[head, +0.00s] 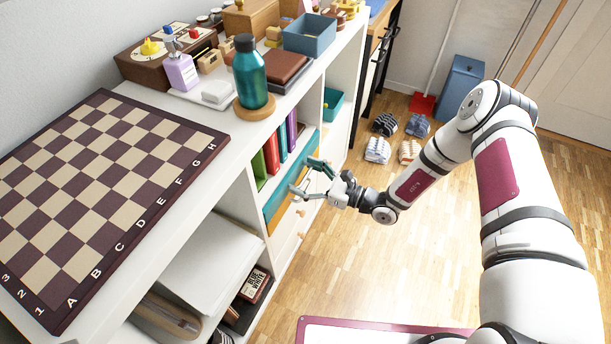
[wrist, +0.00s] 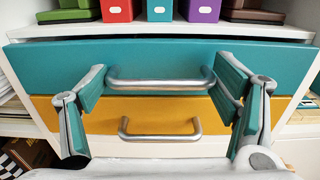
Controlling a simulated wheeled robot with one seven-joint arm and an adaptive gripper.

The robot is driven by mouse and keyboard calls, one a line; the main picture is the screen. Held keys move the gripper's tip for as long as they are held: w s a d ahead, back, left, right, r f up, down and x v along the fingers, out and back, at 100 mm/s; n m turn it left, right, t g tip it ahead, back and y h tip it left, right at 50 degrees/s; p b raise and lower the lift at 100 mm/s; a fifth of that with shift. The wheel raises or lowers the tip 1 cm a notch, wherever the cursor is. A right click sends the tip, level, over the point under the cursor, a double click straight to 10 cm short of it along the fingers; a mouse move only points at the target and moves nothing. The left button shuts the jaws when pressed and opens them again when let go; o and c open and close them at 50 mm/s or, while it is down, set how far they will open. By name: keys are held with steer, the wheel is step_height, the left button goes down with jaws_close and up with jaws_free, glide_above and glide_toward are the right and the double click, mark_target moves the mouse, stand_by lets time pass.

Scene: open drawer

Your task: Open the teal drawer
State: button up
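The teal drawer (wrist: 160,55) spans the wrist view below a shelf of boxes, with a thin dark gap along its top edge. In the head view its teal front (head: 272,208) shows in the white shelf unit, partly hidden by my gripper. Its silver bar handle (wrist: 160,80) runs level across the middle of its front. My gripper (head: 310,178) is open and empty in front of the drawer. In the wrist view its two teal-padded fingers (wrist: 161,84) stand wide apart, one near each end of the handle. Contact with the handle cannot be told.
A yellow drawer (wrist: 150,115) with its own silver handle (wrist: 160,131) lies directly below. A chessboard (head: 100,190) and a teal bottle (head: 250,75) stand on the unit's top. Several shoes (head: 385,125) lie on the floor beyond.

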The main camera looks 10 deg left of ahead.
steer(key=shift+d, duration=0.5)
steer(key=v, duration=1)
steer(key=p+v, duration=0.1)
steer(key=v, duration=0.8)
steer(key=shift+w+d+r, duration=0.1)
steer(key=shift+d+r, duration=0.1)
steer(key=shift+d, duration=0.3)
steer(key=o, duration=1.4)
steer(key=v, duration=1.1)
steer(key=shift+s+d+f, duration=0.15)
steer(key=shift+s+d, duration=0.1)
steer(key=shift+s, duration=0.25)
